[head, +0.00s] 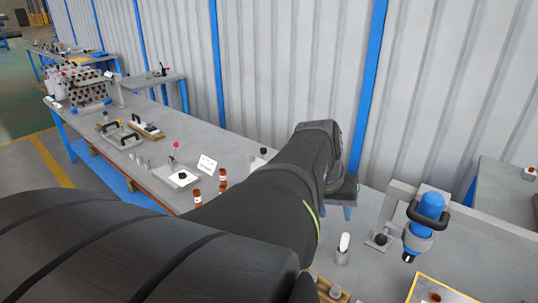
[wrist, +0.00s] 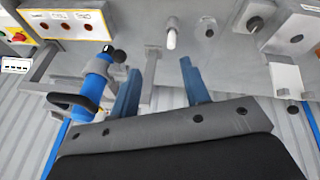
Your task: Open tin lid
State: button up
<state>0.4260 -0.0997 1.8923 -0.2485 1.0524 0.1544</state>
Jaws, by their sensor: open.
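I cannot clearly pick out a tin with a lid in either view. In the wrist view, a grey block with a round black knob (wrist: 297,32) and a smaller grey piece with a dark knob (wrist: 255,23) lie at the upper right; I cannot tell if either is the tin. My gripper (wrist: 160,82) is open, with its two blue fingers apart and nothing between them. In the head view my gripper (head: 345,212) hangs above the grey bench, its fingers partly hidden by my arm.
A blue tool with a black handle (head: 430,208) stands right of my gripper; it also shows in the wrist view (wrist: 88,92). A white-topped upright piece (head: 344,243) stands close below. A yellow-edged panel (head: 425,290) lies at front right. A corrugated wall (head: 290,70) rises behind.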

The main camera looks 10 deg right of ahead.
jog(key=w+f+g+y, duration=0.1)
jog(key=w+f, duration=0.3)
jog(key=w, duration=0.3)
jog(key=w+a+f+m+g, duration=0.1)
jog(key=w+f, duration=0.3)
jog(key=w, duration=0.3)
jog(key=w+f+g+y, duration=0.1)
jog(key=w+f, duration=0.3)
jog(key=w, duration=0.3)
jog(key=f, duration=0.5)
jog(key=s+d+f, duration=0.1)
jog(key=f, duration=0.5)
jog(key=s+d+f, duration=0.1)
jog(key=f, duration=0.4)
jog(key=shift+d+f, duration=0.2)
jog(key=shift+f, duration=0.15)
grip_shut()
